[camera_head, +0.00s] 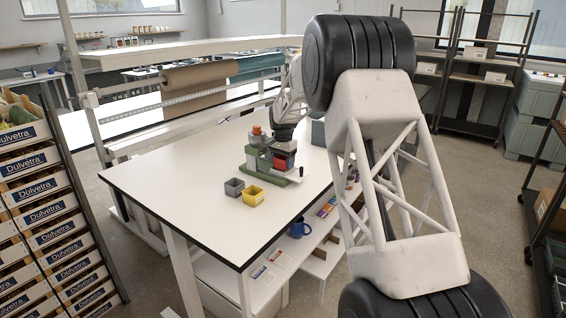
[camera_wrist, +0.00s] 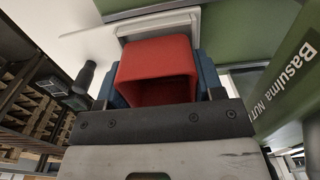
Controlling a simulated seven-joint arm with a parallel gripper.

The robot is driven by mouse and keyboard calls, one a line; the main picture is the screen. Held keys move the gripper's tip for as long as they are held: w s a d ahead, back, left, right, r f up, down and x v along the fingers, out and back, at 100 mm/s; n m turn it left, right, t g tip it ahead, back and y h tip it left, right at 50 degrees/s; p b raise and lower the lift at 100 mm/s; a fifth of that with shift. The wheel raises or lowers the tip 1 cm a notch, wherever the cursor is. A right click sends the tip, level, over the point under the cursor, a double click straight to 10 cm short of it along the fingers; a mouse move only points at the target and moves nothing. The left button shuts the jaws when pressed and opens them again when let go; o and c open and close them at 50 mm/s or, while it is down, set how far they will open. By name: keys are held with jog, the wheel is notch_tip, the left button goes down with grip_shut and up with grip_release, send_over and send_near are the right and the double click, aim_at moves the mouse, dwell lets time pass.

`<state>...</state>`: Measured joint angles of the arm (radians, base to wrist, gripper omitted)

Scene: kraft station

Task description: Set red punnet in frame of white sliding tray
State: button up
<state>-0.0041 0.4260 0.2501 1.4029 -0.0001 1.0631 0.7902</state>
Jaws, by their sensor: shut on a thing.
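The red punnet (camera_wrist: 155,60) is held between the blue fingers of my gripper (camera_wrist: 160,80) in the wrist view; its open mouth faces the camera. In the head view the red punnet (camera_head: 281,161) shows just below the dark wrist, at the green machine on the table. The white sliding tray (camera_wrist: 135,27) shows as a pale rim just beyond the punnet in the wrist view. In the head view a pale tray edge (camera_head: 299,177) shows low at the machine's front. Whether the punnet sits inside the frame or just above it, I cannot tell.
The green machine (camera_head: 258,161) has an orange top part and a dark upright knob (camera_head: 301,171) close by. The white table (camera_head: 185,180) is clear farther left. A lettered green panel (camera_wrist: 285,85) is right of my gripper.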

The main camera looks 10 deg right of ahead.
jog(key=shift+s+f, duration=0.15)
jog(key=shift+f, duration=1)
dwell(1.0)
jog(key=o, duration=0.9)
jog(key=shift+f, duration=0.1)
jog(key=shift+d, duration=0.1)
jog(key=shift+r, duration=0.2)
jog(key=shift+c, duration=0.3)
jog(key=shift+r, duration=0.2)
jog(key=shift+o, duration=0.7)
jog(key=shift+r, duration=4.25)
jog(key=shift+r, duration=0.1)
